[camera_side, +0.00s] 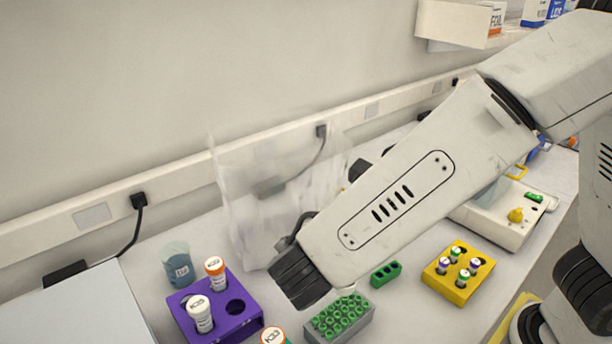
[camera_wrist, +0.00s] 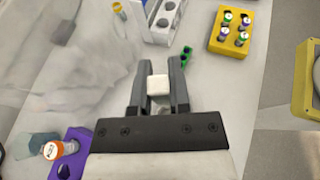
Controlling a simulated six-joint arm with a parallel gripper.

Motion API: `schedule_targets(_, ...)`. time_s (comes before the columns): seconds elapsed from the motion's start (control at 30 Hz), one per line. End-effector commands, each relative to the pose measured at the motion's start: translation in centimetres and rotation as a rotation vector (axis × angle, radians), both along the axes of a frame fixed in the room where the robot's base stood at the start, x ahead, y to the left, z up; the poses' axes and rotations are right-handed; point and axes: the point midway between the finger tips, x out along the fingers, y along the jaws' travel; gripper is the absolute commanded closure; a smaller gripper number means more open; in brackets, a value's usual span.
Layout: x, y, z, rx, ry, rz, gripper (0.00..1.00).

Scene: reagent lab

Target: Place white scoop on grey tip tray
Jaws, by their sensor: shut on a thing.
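The white scoop (camera_wrist: 158,86) shows as a pale block between my gripper's fingers in the wrist view. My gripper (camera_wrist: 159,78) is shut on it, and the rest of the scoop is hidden. In the side view my arm hides the fingers; a small pale bit shows below the arm, at the back edge of the grey tip tray, but I cannot tell whether it is the scoop. The grey tip tray (camera_side: 353,329), filled with green tips, stands on the bench at the bottom middle of the side view. I cannot make it out in the wrist view.
A purple rack (camera_side: 238,325) with capped bottles stands left of the tray. A small green rack (camera_side: 386,274) and a yellow rack (camera_side: 462,290) with vials stand to the right. A crumpled clear bag (camera_side: 250,205) and a blue beaker (camera_side: 180,269) are behind.

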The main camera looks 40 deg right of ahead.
Motion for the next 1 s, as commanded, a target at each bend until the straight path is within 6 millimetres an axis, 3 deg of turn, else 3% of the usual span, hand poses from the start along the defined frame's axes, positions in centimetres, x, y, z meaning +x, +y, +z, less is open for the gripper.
schedule_targets(0.17,0.0,0.0,-0.7,-0.003,0.001,0.000,1.00)
schedule_targets(0.5,0.0,0.0,-4.2,-0.002,0.000,-0.001,1.00)
schedule_targets(0.77,0.0,0.0,-4.6,-0.001,0.000,0.000,1.00)
schedule_targets(1.0,0.0,-0.1,-6.4,-0.003,0.002,0.000,1.00)
